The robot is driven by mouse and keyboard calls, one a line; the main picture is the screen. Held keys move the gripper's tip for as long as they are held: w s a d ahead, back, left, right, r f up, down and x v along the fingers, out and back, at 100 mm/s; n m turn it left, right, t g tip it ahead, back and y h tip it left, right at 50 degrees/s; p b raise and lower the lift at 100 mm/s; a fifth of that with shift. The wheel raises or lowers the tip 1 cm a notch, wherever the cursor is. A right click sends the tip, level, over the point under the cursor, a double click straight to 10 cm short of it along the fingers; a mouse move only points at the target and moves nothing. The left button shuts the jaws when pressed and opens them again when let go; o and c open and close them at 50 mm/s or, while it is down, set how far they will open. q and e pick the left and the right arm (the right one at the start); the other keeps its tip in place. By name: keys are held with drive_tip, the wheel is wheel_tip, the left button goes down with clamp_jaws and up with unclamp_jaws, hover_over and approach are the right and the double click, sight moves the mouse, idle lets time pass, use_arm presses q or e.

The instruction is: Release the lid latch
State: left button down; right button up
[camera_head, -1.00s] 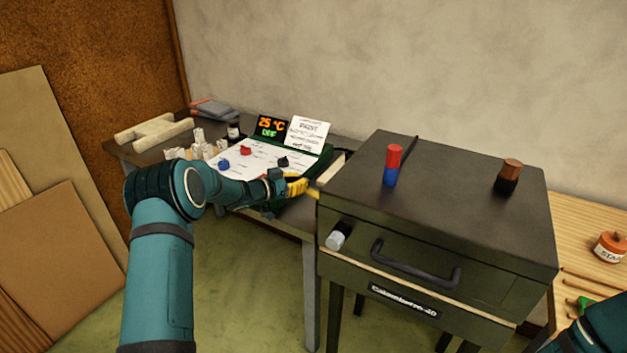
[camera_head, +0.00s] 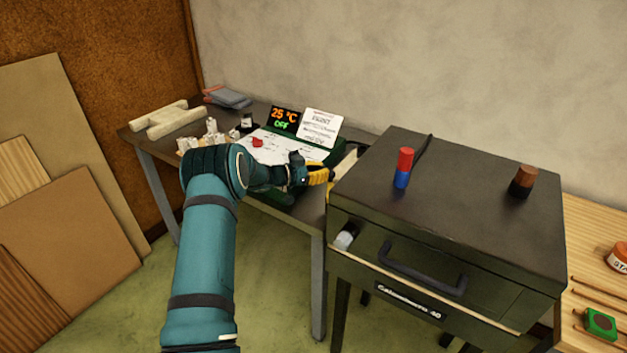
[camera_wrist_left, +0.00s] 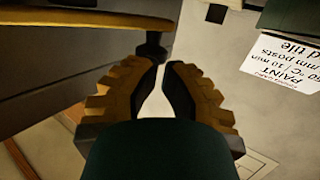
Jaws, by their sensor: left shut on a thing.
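The dark green kiln-like box (camera_head: 500,295) stands at the right of the head view with its dark lid (camera_head: 455,190) down. A dark bar handle (camera_head: 420,272) and a pale grey knob (camera_head: 346,237) are on its front. My left gripper (camera_head: 328,175), with yellow fingers, is at the left side of the box. In the left wrist view, my left gripper (camera_wrist_left: 164,68) is closed around a small dark latch knob (camera_wrist_left: 152,48) by the yellowish edge (camera_wrist_left: 80,19) of the box. The fingers hide part of the knob. My right gripper is out of view.
A red-and-blue peg (camera_head: 403,168) and a brown-and-black peg (camera_head: 523,181) stand on the lid. Left of the box, a grey table (camera_head: 150,140) holds a display (camera_head: 284,119) reading 25 °C OFF, a printed card (camera_head: 320,127) and small jars. A wooden table (camera_head: 590,230) is at the right.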

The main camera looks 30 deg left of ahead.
sight(333, 173)
use_arm(q)
drive_tip(key=shift+x, duration=1.15)
drive_tip(key=shift+w+d+r, duration=0.15)
drive_tip(key=shift+d+r, duration=0.15)
drive_tip(key=shift+d, duration=0.3)
drive_tip(key=shift+w+d+r, duration=0.1)
drive_tip(key=shift+d, duration=0.2)
drive_tip(key=v, duration=1.2)
drive_tip(key=shift+s+a, duration=0.25)
drive_tip(key=shift+a, duration=0.15)
